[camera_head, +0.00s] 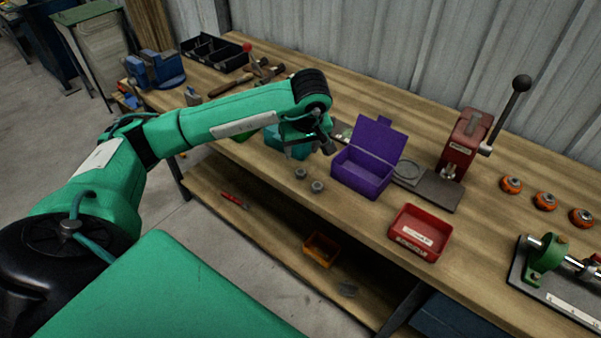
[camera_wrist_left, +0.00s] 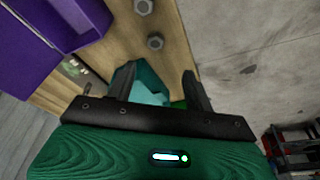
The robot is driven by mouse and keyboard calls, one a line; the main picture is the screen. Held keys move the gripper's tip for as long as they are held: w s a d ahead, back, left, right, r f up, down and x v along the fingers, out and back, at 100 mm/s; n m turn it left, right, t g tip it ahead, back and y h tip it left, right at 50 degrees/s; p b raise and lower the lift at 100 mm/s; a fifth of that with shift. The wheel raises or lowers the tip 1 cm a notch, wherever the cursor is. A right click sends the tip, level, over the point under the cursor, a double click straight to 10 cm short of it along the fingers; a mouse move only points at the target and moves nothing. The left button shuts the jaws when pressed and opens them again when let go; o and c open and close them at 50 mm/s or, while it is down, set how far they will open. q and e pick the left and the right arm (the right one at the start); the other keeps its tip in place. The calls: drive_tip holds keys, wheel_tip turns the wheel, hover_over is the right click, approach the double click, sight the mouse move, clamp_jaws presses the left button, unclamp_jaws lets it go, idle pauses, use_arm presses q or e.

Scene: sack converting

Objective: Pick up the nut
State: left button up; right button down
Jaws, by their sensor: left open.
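Two small grey nuts lie close together on the wooden bench, left of the purple box. In the head view one nut (camera_head: 301,173) is farther left and the other nut (camera_head: 317,187) is nearer the front edge. The left wrist view shows one nut (camera_wrist_left: 155,41) just beyond the fingers and another nut (camera_wrist_left: 143,7) at the top edge. My left gripper (camera_head: 326,142) is above the bench, behind the nuts and apart from them. In the left wrist view its two fingers (camera_wrist_left: 160,76) are spread and hold nothing. My right gripper is out of view.
The open-lidded purple box (camera_head: 362,173) stands right of the nuts. A teal bin (camera_head: 284,149) is partly hidden behind my left arm. A red tray (camera_head: 419,232) and a red lever press (camera_head: 466,137) are farther right. The bench in front of the nuts is clear.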

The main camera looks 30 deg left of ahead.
use_arm(q)
hover_over(301, 172)
drive_tip(key=s+d, duration=0.1)
drive_tip(key=s, duration=0.1)
wheel_tip(301, 172, down, 6)
drive_tip(key=shift+r+p, duration=0.2)
drive_tip(key=shift+p, duration=0.25)
drive_tip(key=x, duration=0.1)
drive_tip(key=p+x, duration=0.1)
drive_tip(key=x, duration=0.1)
drive_tip(key=p+x, duration=0.1)
drive_tip(key=shift+w+d+f, duration=0.25)
drive_tip(key=shift+w+f, duration=0.05)
drive_tip(key=shift+w, duration=0.1)
drive_tip(key=shift+w+a+f, duration=0.1)
drive_tip(key=shift+a+f, duration=0.05)
drive_tip(key=shift+f, duration=0.45)
drive_tip(key=c, duration=1.1)
drive_tip(key=shift+r, duration=0.15)
